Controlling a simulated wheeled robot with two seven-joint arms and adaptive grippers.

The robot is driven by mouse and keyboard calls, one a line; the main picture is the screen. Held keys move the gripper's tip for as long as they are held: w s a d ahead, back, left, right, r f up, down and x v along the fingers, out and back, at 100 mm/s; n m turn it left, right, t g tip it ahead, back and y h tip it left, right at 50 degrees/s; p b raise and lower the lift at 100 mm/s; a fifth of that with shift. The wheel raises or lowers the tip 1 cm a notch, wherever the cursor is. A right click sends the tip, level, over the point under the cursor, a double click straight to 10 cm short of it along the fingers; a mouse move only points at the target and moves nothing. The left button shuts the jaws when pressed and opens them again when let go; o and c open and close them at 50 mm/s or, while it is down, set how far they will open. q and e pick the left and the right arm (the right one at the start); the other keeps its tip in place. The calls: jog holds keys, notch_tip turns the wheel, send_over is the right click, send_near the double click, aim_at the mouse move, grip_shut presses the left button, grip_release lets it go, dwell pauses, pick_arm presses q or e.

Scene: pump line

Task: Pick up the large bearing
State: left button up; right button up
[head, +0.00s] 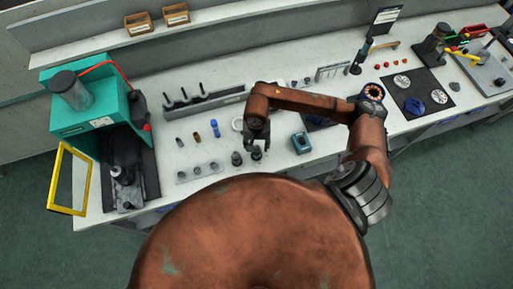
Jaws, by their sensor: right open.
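My right gripper (257,146) points down over the front middle of the bench, open, with its fingers near a small dark part (257,155). I cannot tell whether they touch it. Another small dark part (236,158) stands just left of it. A pale ring (237,125) lies just left of the gripper, partly hidden by it; it looks like a bearing, but I cannot tell for sure that it is the large bearing. My left gripper is not in view.
The bench (285,85) carries a teal press (75,125) with a yellow frame (70,180) at left. A rack (205,103) stands behind several small cylinders. A teal box (301,143) sits right of the gripper. A dark mat (425,100) with round parts lies farther right.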

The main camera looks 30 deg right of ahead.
jog(key=shift+c, duration=0.3)
jog(key=c, duration=0.9)
jog(key=shift+r, duration=0.1)
jog(key=shift+r, duration=0.6)
jog(key=s+r, duration=0.7)
jog(key=s, duration=0.2)
jog(key=s+r+p, duration=0.1)
jog(key=s+r, duration=0.3)
jog(key=s, duration=0.1)
jog(key=shift+d+r, duration=0.1)
jog(key=shift+r, duration=0.25)
